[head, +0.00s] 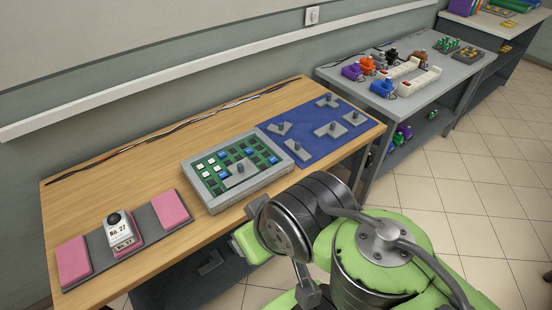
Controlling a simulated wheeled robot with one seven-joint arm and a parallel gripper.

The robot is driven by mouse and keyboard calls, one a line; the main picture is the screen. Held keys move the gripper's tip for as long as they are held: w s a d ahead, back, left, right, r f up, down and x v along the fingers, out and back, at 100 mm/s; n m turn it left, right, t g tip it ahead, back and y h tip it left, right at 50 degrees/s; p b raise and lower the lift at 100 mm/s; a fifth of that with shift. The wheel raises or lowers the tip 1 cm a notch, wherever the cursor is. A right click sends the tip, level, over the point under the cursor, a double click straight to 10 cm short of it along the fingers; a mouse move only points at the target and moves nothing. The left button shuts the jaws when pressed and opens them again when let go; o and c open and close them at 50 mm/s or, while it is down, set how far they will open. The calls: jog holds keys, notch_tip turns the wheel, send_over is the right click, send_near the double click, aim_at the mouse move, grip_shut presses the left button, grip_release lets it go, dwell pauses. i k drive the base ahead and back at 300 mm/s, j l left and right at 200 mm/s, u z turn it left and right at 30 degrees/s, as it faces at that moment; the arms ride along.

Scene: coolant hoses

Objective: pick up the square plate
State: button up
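Several flat grey plates, each with an upright dark knob, lie apart on a blue mat (303,138) at the right end of the wooden table. Another grey knobbed plate (233,180) sits on the grey-framed board of green, white and blue cells (213,204). My arm fills the lower right; my gripper does not show.
Pink pads (73,262), a dark grey mat and a white box marked No. 27 (118,228) are at the table's left. Cables run along its back edge. A grey table (405,102) with coloured connectors stands to the right. Tiled floor at right is clear.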

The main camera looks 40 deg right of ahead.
aim_at(354, 118)
jog(key=z, duration=1.8)
jog(key=i+l+u, duration=0.3)
jog(key=u, duration=0.25)
jog(key=i+l+u, duration=0.2)
jog(key=l+u, duration=0.35)
jog(key=i+l+u, duration=0.15)
jog(key=l+u, duration=0.25)
jog(key=u, duration=0.2)
jog(key=l+u, duration=0.55)
jog(key=k+l+u, duration=0.1)
jog(key=l+u, duration=0.45)
jog(key=k+l+u, duration=0.2)
jog(key=l+u, duration=0.2)
jog(key=u, duration=0.15)
jog(key=k+l+u, duration=0.25)
jog(key=l+u, duration=0.15)
jog(key=u, duration=0.15)
jog(key=k+l+u, duration=0.25)
jog(key=u, duration=0.3)
jog(key=k, duration=0.1)
